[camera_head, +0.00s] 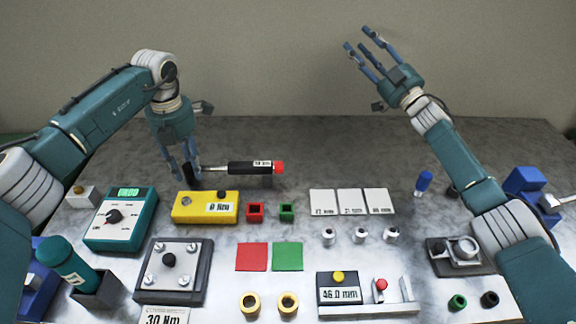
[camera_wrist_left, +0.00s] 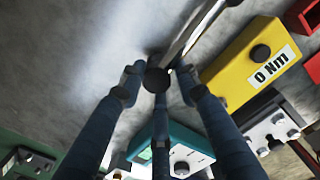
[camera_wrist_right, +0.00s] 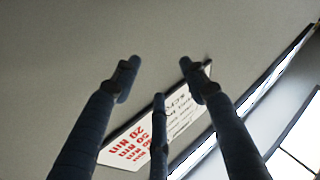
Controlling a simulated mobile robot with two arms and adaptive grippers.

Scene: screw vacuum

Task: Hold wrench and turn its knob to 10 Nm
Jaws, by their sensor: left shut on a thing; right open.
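The wrench (camera_head: 245,168) has a dark handle with a small white label and a red knob (camera_head: 278,167) at its right end. It lies level, pointing right, seemingly just above the table. My left gripper (camera_head: 190,172) points down and is shut on the wrench's head end. In the left wrist view, the round dark head (camera_wrist_left: 157,80) sits between the fingers and the metal shaft (camera_wrist_left: 190,32) runs up and right. The label's number is too small to read surely. My right gripper (camera_head: 372,58) is open and empty, raised high with its fingers pointing up, far from the knob.
A yellow box (camera_head: 190,213) reading 0 Nm stands in front of the wrench. Red (camera_head: 255,212) and green (camera_head: 287,212) square sockets are beside it. White cards (camera_head: 352,202) and several metal sockets (camera_head: 361,235) lie to the right. The table behind the wrench is clear.

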